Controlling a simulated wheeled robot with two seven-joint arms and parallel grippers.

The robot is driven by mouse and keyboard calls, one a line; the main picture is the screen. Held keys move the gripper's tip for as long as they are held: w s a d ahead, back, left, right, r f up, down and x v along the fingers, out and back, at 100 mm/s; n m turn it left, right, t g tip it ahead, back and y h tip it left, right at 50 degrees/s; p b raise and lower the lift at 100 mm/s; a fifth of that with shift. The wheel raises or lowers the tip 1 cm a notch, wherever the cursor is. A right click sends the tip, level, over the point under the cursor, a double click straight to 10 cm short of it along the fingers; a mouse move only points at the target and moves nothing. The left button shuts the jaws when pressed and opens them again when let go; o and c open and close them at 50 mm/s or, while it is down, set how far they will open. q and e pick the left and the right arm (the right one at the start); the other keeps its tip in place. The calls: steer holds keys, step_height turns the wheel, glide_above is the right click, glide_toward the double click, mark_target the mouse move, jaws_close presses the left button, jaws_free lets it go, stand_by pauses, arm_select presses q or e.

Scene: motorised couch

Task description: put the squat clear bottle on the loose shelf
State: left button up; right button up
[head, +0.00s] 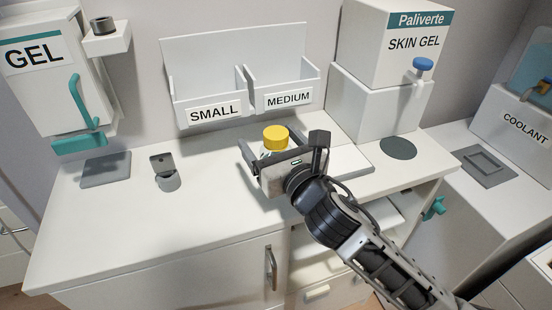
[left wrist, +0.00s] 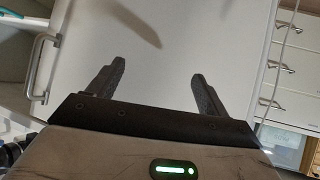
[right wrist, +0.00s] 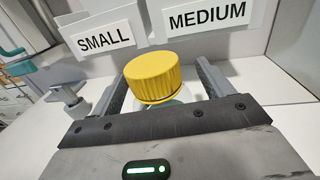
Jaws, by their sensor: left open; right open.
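The squat bottle with a yellow cap (head: 276,136) stands on the white counter; its clear body is mostly hidden by my right gripper (head: 281,146). In the right wrist view the yellow cap (right wrist: 153,78) shows between the two fingers, which are open on either side of it. I cannot tell whether either finger touches the bottle. A flat white board (head: 348,160) lies on the counter just right of the gripper; I cannot tell if it is the loose shelf. My left gripper (left wrist: 158,70) is open and empty in the left wrist view, with a plain white surface beyond it.
A white rack with SMALL and MEDIUM bins (head: 240,85) stands behind the bottle. A skin gel dispenser (head: 395,50) is at the back right, near a dark round pad (head: 398,147). A grey pad (head: 106,169) and a small metal stand (head: 164,170) are left. The counter's front left is clear.

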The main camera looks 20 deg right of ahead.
steer(key=c, duration=1.1)
steer(key=shift+c, duration=0.3)
steer(key=shift+r, duration=0.1)
